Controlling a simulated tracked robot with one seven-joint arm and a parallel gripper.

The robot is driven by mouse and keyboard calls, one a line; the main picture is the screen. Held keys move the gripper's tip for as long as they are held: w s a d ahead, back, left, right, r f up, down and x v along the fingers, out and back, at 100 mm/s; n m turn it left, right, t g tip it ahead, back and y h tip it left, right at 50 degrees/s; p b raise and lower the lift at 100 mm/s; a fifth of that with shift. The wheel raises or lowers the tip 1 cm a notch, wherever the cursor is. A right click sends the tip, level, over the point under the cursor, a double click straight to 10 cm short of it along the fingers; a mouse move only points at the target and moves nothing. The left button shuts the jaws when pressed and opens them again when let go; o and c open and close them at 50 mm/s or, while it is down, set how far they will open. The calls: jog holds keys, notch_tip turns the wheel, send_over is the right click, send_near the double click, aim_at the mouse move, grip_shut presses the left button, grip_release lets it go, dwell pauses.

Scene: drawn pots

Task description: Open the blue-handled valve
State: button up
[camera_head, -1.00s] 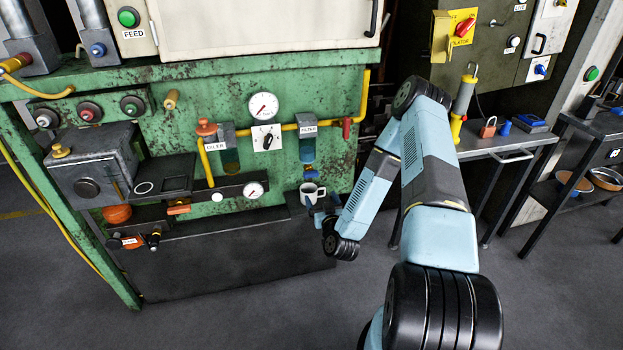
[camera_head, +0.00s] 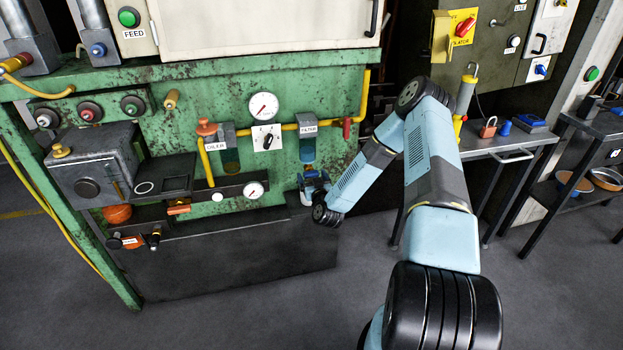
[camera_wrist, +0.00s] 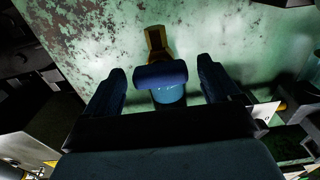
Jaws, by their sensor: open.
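A dark blue handle (camera_wrist: 160,74) shows in the wrist view, with a brass-coloured fitting (camera_wrist: 156,42) behind it near the green panel. My gripper (camera_wrist: 160,88) is open, with one dark finger on each side of the handle. Gaps show between the handle and both fingers, so it is not gripped. A lighter blue rounded surface (camera_wrist: 170,96) shows just below the handle. In the head view my gripper (camera_head: 313,180) is at the panel, just below the blue bowl of the filter (camera_head: 307,150). There it covers much of the valve area.
A red handle (camera_head: 347,128) sits on the yellow pipe right of the filter. A round gauge (camera_head: 253,190) is left of my gripper. The green machine panel (camera_head: 180,95) stands close behind. A side table (camera_head: 485,145) with small tools is at right.

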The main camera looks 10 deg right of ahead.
jog(key=shift+w, duration=0.1)
jog(key=shift+c, duration=0.2)
jog(key=c, duration=0.9)
